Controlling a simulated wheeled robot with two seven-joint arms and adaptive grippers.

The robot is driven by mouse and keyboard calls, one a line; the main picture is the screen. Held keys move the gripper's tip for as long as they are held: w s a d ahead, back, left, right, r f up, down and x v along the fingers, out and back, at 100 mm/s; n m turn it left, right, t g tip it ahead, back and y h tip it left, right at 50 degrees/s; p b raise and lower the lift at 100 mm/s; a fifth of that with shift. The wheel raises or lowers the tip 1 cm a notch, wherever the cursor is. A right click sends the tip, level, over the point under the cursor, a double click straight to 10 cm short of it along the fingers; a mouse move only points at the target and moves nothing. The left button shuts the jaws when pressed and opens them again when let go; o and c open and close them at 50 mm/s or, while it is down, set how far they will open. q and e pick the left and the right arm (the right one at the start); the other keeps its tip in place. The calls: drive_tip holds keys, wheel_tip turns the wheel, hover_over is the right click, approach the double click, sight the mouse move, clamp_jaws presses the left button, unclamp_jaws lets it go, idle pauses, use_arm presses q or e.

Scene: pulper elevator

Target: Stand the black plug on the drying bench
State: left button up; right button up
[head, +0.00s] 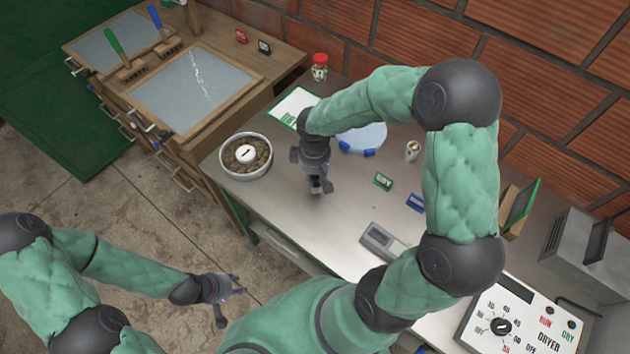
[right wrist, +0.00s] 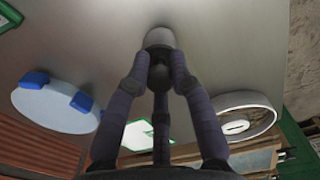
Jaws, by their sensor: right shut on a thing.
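My right gripper (head: 318,188) is over the metal-topped bench (head: 330,225), pointing down. In the right wrist view its fingers (right wrist: 160,75) are shut on a small dark knob-like piece with a greyish round end (right wrist: 158,38), which I take to be the black plug. In the head view the fingers mostly hide it. I cannot tell whether its lower end touches the bench top. My left gripper (head: 232,297) is low at the left, away from the bench top, with its fingers spread and empty.
A bowl of brown pieces (head: 246,172) stands at the bench's left edge. A round pale-blue dish with blue clips (head: 365,137), a white-and-green card (head: 290,104), a red-lidded jar (head: 319,67), a small meter (head: 382,240) and a dryer panel (head: 515,318) are also there.

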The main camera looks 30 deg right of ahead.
sight(315, 177)
drive_tip(key=shift+f, duration=1.15)
drive_tip(key=shift+f+b, duration=0.15)
drive_tip(key=shift+b, duration=0.15)
drive_tip(key=o, duration=0.9)
drive_tip(key=shift+o, duration=0.2)
drive_tip(key=shift+r, duration=0.3)
wheel_tip(315, 177, up, 12)
drive_tip(key=p, duration=0.3)
drive_tip(key=shift+f, duration=0.1)
